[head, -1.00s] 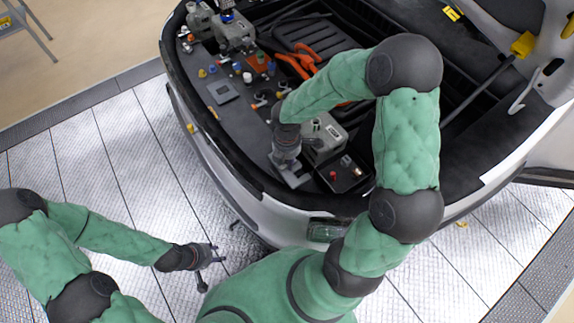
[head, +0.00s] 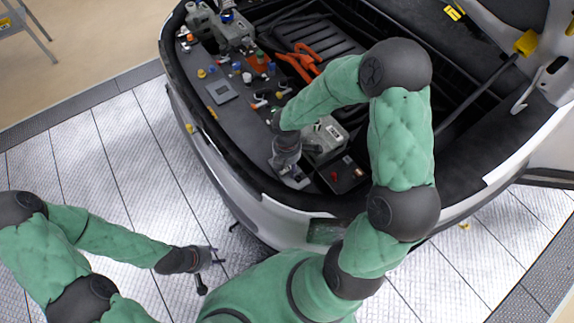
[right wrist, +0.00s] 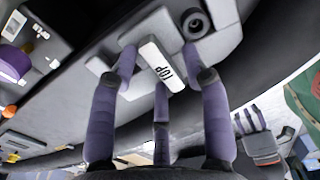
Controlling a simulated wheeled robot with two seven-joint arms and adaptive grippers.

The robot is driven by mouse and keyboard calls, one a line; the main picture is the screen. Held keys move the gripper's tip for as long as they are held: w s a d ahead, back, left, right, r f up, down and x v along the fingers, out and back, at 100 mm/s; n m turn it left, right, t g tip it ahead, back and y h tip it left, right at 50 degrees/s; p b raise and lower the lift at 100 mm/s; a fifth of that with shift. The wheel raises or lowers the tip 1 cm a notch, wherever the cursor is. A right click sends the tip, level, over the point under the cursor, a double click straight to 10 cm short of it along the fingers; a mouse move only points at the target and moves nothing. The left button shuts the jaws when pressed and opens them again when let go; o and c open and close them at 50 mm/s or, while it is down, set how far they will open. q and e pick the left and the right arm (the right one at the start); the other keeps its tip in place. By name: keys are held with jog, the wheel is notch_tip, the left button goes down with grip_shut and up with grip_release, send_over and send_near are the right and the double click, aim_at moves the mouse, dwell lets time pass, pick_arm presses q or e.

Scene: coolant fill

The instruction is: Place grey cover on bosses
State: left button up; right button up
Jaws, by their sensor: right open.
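The grey cover (right wrist: 112,72) is flat and pale, with a white bar marked "TOP" (right wrist: 162,66) on it. It lies at the front edge of the car's bay, low under my right gripper in the head view (head: 292,180). My right gripper (right wrist: 160,62) is open; its purple fingers stand around the white bar, and I cannot tell whether they touch it. A round boss with a dark hole (right wrist: 196,23) shows beside the cover. Whether the cover sits on the bosses beneath is hidden. My left gripper (head: 217,256) is open and empty, away over the floor.
A grey box (head: 325,135) and a dark tray with a red item (head: 343,177) stand close right of my right gripper. Several coloured caps and a grey square plate (head: 222,92) are on the left shelf. Orange cables (head: 302,62) lie behind.

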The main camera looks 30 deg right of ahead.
aim_at(287, 167)
jog(key=shift+r, duration=0.1)
notch_tip(287, 167, up, 12)
jog(key=p, duration=0.3)
jog(key=shift+p, duration=0.3)
